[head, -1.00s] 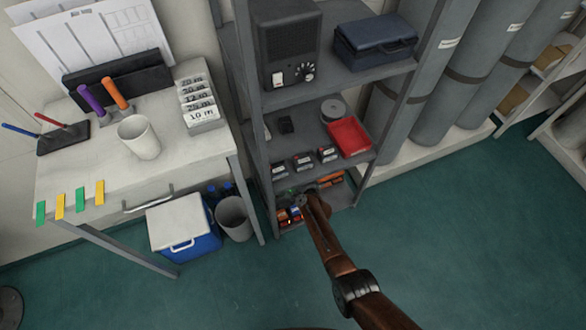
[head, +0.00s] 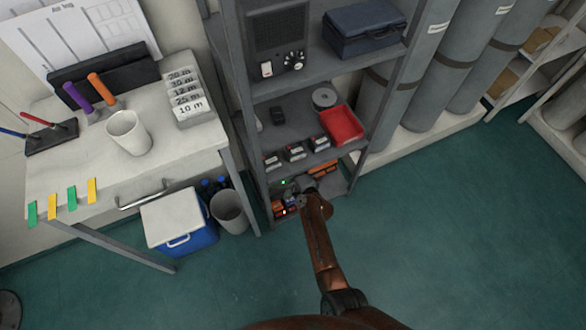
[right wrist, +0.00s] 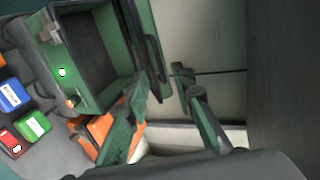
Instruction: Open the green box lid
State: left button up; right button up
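The green box (right wrist: 88,95) is at the upper left of the right wrist view, with a latch and a small light on its left side. A dark recess shows inside its green rim, so it looks open. A green panel (right wrist: 146,35) with a dark handle, apparently the lid, stands along its right side. My right gripper (right wrist: 168,84) looks open and empty; its fingers are apart just beside the handle. In the head view my right gripper (head: 304,190) is at the bottom shelf and hides most of the box. My left gripper is out of view.
Blue, green and red small boxes (right wrist: 12,95) and an orange case (right wrist: 97,130) lie close to the green box. The shelf above holds a red tray (head: 342,125). A bin (head: 229,211) and a cooler (head: 176,222) stand left of the shelf; the floor (head: 450,220) right is clear.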

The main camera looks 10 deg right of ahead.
jog(key=shift+v, duration=1.25)
